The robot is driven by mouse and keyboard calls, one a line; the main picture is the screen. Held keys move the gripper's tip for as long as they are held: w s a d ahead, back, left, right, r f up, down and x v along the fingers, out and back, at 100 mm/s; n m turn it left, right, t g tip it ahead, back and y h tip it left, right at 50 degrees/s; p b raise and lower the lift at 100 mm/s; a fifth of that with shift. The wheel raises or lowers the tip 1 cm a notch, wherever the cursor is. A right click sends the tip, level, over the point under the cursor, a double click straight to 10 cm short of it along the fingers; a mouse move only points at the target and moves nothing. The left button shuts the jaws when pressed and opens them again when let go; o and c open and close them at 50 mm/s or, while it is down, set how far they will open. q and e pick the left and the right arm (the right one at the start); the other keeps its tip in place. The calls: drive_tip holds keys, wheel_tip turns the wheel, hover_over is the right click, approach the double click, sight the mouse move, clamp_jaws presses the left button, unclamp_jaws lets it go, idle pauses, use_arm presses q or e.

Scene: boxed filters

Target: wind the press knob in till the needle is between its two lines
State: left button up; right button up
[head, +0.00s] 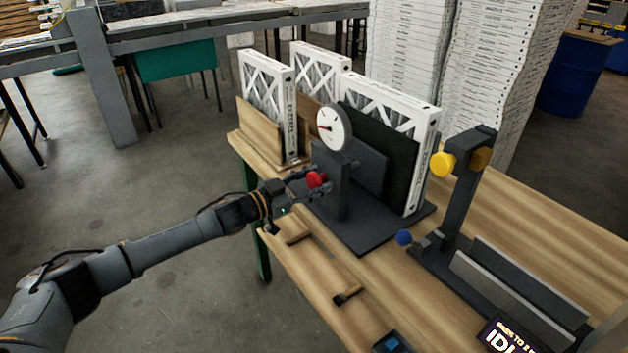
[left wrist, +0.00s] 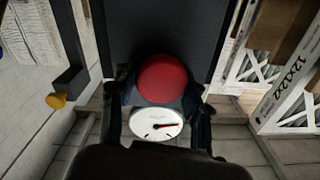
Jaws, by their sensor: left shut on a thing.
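The red press knob (head: 317,180) sits on the near side of the dark grey press (head: 352,232). My left gripper (head: 306,184) is around the knob and shut on it. In the left wrist view the knob (left wrist: 161,79) is between the two fingers (left wrist: 160,98). The round white dial (head: 334,128) stands on top of the press, with a red needle pointing left in the head view. The dial (left wrist: 157,124) also shows in the left wrist view. Its two lines are too small to tell apart from the other marks. My right gripper is not in view.
A boxed filter (head: 395,105) stands against the press's dark plate. More filters (head: 268,85) stand in a wooden rack at the back left.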

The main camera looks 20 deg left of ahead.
use_arm(q)
drive_tip(key=m, duration=0.3)
drive_tip(key=shift+m, duration=0.3)
drive_tip(key=shift+s+d+f+m, duration=0.1)
drive_tip(key=shift+m, duration=1.7)
drive_tip(key=o, duration=1.1)
drive_tip(key=shift+o, duration=0.2)
drive_tip(key=v, duration=1.2)
